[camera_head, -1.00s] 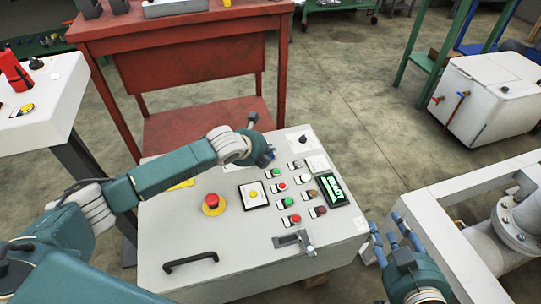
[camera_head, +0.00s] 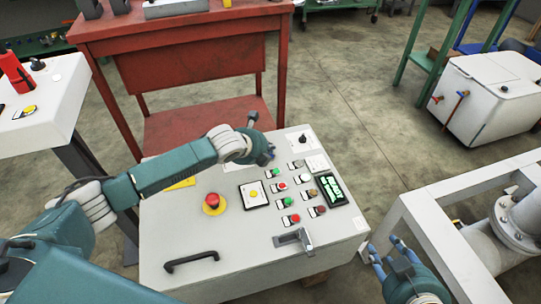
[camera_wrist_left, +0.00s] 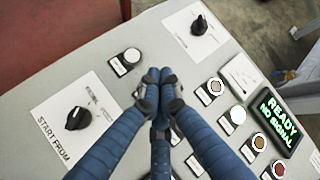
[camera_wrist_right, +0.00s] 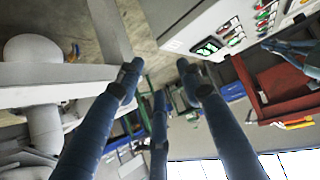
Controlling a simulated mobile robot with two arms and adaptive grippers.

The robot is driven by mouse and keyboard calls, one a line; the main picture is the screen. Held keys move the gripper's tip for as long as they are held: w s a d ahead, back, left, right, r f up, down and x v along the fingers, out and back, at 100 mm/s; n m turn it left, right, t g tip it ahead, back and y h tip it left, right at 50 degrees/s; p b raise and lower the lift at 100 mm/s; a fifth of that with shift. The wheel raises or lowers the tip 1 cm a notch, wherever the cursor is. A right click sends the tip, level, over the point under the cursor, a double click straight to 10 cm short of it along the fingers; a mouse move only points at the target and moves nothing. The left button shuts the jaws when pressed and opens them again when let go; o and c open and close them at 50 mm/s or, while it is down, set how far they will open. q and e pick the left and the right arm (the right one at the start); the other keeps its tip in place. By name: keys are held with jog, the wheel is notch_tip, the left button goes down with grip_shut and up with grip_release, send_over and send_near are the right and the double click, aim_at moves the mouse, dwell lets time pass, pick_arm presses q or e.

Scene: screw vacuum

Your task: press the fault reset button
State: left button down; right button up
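The grey control panel (camera_head: 240,240) fills the centre of the head view, with rows of small red, green and white buttons. I cannot read which one is the fault reset button. The left wrist view shows a white button (camera_wrist_left: 131,56), other white buttons (camera_wrist_left: 215,87) (camera_wrist_left: 237,115), a brown one (camera_wrist_left: 259,142) and a red one (camera_wrist_left: 278,169). My left gripper (camera_wrist_left: 160,77) is over the panel's far part, its fingers together and holding nothing; it hides the panel beneath. Contact cannot be told. My right gripper (camera_head: 385,258) is open and empty, right of the panel; it also shows in the right wrist view (camera_wrist_right: 160,85).
The display (camera_wrist_left: 281,123) reads "READY NO SIGNAL". A red mushroom button (camera_head: 212,200), a yellow button (camera_head: 253,194), a lever (camera_head: 306,240) and a black handle (camera_head: 191,261) are on the panel. A red bench (camera_head: 190,70) stands behind; a grey frame (camera_head: 430,230) stands at right.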

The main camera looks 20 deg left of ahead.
jog(key=shift+f, duration=0.1)
